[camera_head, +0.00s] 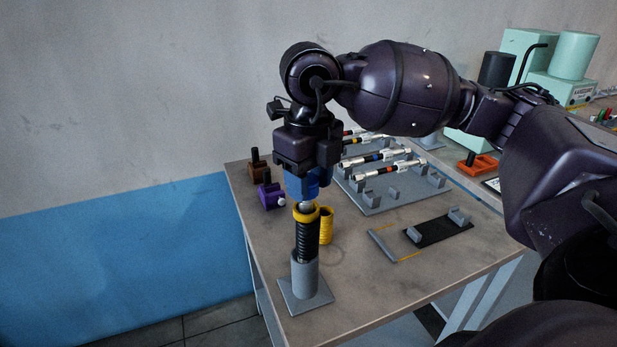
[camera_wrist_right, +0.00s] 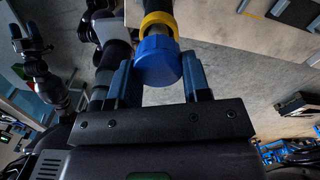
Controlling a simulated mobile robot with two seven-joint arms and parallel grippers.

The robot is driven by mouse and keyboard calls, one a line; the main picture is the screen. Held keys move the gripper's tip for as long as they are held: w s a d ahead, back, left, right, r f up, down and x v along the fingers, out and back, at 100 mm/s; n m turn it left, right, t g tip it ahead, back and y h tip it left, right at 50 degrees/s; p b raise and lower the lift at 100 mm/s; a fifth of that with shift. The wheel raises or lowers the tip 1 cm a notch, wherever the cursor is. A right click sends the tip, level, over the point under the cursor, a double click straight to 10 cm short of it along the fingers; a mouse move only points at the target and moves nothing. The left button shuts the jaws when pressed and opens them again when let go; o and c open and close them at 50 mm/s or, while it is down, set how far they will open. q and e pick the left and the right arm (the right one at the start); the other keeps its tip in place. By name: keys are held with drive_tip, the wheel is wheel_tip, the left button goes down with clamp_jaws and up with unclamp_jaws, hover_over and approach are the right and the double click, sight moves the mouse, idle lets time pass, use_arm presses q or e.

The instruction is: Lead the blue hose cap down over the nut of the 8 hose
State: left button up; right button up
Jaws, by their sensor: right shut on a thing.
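My right gripper (camera_head: 307,184) points straight down at the left end of the table and is shut on the blue hose cap (camera_head: 314,190). In the right wrist view, the cap (camera_wrist_right: 157,62) sits between the two fingers. Directly below it stands a black ribbed hose (camera_head: 306,240) with a yellow ring (camera_head: 306,213) at its top. A strip of silver metal, the nut (camera_head: 305,205), shows between ring and cap. The hose stands upright in a grey holder (camera_head: 305,272). I cannot tell whether the cap's rim is around the nut or just above it.
A yellow ribbed piece (camera_head: 326,225) stands close behind the hose. Purple (camera_head: 270,197) and brown (camera_head: 259,171) blocks lie at the left edge. A grey rack (camera_head: 372,203) with several hoses is behind right.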

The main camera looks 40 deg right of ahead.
use_arm(q)
drive_tip(key=shift+s+f, duration=0.1)
drive_tip(key=shift+s, duration=0.1)
use_arm(e)
drive_tip(key=o, duration=1)
wheel_tip(320, 180, up, 10)
drive_tip(key=shift+f, duration=0.25)
use_arm(q)
drive_tip(key=shift+w+r, duration=0.15)
drive_tip(key=shift+r, duration=0.1)
use_arm(e)
drive_tip(key=shift+r, duration=0.6)
use_arm(q)
drive_tip(key=shift+s+f, duration=0.1)
drive_tip(key=shift+s, duration=0.1)
drive_tip(key=shift+w, duration=0.2)
